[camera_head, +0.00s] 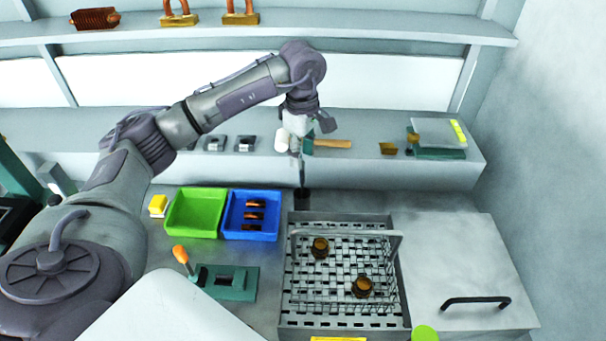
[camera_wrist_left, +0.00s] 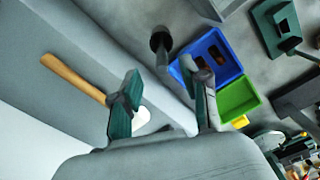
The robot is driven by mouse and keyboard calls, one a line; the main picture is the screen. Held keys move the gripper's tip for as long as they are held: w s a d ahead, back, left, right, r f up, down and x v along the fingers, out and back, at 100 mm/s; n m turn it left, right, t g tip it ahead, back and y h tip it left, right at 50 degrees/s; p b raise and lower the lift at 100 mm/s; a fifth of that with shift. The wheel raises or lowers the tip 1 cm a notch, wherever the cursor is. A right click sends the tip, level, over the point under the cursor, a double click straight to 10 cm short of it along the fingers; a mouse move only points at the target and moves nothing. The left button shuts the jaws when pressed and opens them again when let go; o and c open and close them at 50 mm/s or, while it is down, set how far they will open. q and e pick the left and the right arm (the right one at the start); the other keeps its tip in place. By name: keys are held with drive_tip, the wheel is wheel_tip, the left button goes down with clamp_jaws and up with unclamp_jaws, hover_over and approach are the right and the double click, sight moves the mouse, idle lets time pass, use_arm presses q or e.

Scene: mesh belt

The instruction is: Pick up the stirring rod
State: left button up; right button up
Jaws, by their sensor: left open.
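A small black cup (camera_head: 302,200) stands on the worktop behind the wire basket, just right of the blue bin. A thin dark upright piece (camera_head: 302,174), apparently the stirring rod, rises from it. In the left wrist view the cup (camera_wrist_left: 160,38) lies beyond the fingers, with a grey shaft (camera_wrist_left: 163,58) coming out of it. My left gripper (camera_head: 299,150) is open and above the cup, in front of the shelf. In the wrist view its fingers (camera_wrist_left: 165,103) are spread, with nothing visibly held. The rod's upper end is hard to separate from the gripper in the head view. My right gripper is not in view.
A wooden-handled hammer (camera_head: 333,144) lies on the lower shelf (camera_head: 370,170) close behind the gripper. A blue bin (camera_head: 232,232) and green bin (camera_head: 180,229) stand left of the cup. The wire basket (camera_head: 397,270) holds two brown pieces. The worktop right of the cup is clear.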

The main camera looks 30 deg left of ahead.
sight(302, 183)
use_arm(q)
wheel_tip(302, 183, down, 3)
drive_tip(key=shift+w+f+p, duration=0.15)
drive_tip(key=shift+f+p, duration=0.05)
drive_tip(key=shift+p, duration=0.4)
drive_tip(key=f+p, duration=0.2)
drive_tip(key=f, duration=0.1)
drive_tip(key=shift+s+f, duration=0.25)
drive_tip(key=shift+s, duration=0.1)
drive_tip(key=shift+f, duration=0.35)
drive_tip(key=shift+w+f, duration=0.1)
drive_tip(key=shift+f, duration=0.15)
clamp_jaws()
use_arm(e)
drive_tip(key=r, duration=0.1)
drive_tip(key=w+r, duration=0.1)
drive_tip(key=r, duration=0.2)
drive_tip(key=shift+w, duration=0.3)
